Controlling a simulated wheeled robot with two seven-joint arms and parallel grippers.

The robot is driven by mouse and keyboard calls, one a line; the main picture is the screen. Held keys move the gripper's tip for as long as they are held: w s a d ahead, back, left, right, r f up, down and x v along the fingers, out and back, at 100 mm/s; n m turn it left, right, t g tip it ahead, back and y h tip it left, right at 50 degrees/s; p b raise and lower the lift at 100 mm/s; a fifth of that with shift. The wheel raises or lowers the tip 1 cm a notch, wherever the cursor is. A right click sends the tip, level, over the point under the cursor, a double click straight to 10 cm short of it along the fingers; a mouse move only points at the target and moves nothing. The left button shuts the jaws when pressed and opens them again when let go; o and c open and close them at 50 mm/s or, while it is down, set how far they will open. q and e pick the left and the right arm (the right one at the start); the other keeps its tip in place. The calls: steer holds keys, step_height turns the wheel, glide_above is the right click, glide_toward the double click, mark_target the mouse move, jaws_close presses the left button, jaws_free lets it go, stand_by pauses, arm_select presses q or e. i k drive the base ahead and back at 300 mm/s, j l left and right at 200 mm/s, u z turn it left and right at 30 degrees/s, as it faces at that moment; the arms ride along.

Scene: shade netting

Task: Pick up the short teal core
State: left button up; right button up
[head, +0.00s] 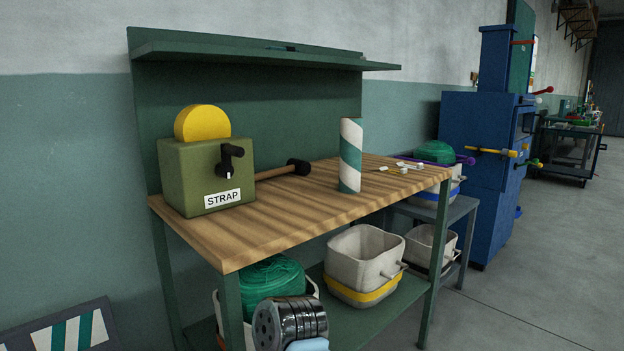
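An upright cylinder with white and teal spiral stripes (350,156) stands on the wooden top of a green workbench (290,215), right of the middle. It is the only core-like thing I make out, and I cannot tell whether it is the short teal core. Nothing touches it from the sides. Neither of my grippers is in view.
An olive box labelled STRAP (190,172) with a crank and yellow disc stands left on the bench. A mallet (297,167) lies beside it. Small white pieces (403,168) lie right of the cylinder. A green shelf (270,56) overhangs behind. Bins (362,258) sit below.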

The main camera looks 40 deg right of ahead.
mark_target(351, 127)
steer(key=z, duration=1.7)
steer(key=l, duration=0.55)
